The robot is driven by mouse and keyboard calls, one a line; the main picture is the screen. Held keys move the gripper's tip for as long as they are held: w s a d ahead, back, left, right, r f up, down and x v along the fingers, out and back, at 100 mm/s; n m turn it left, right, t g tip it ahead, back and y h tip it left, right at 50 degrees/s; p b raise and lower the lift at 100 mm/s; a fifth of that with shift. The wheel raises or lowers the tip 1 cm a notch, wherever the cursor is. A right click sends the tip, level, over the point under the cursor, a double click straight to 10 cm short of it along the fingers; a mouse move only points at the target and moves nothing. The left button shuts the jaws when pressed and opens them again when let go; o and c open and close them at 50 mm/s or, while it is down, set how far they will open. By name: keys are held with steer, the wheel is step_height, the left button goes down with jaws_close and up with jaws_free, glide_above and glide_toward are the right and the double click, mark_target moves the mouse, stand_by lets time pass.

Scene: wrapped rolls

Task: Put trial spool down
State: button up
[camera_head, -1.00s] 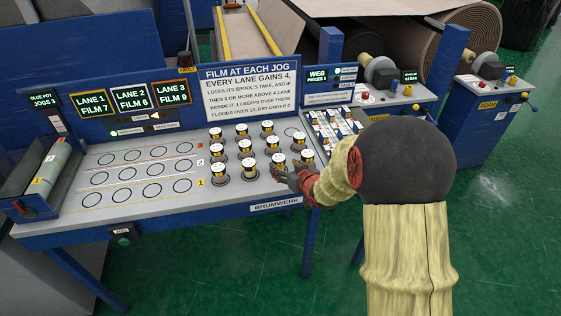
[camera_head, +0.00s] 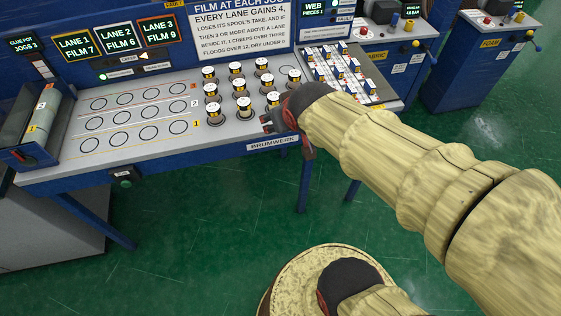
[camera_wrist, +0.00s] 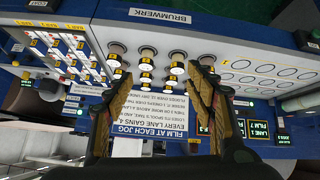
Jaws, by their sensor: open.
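White-capped spools with black and yellow bands stand upright in rows on the right part of the grey bench top, among them a front-row spool (camera_head: 213,110) and a back-row spool (camera_head: 261,66). I cannot tell which is the trial spool. My gripper (camera_head: 267,124) is at the bench's front edge beside the front row, and my arm hides the right end of the rows. In the wrist view my gripper (camera_wrist: 160,84) is open, its fingers wide apart, with several standing spools (camera_wrist: 177,68) seen beyond and between them. No held spool shows.
Empty marked rings (camera_head: 135,121) in three numbered lanes fill the bench's left part. A roller (camera_head: 43,113) lies at the far left. Lane displays (camera_head: 118,38) read film 7, 6 and 9. A tray of small labelled pieces (camera_head: 343,72) is right of the spools.

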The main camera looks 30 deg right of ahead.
steer(key=s+a+r+g+y, duration=0.1)
steer(key=s+a, duration=0.3)
steer(key=s, duration=0.2)
steer(key=s+a+r+n+g+y, duration=0.1)
steer(key=s+a, duration=0.3)
steer(key=s, duration=0.3)
steer(key=shift+s+a, duration=0.3)
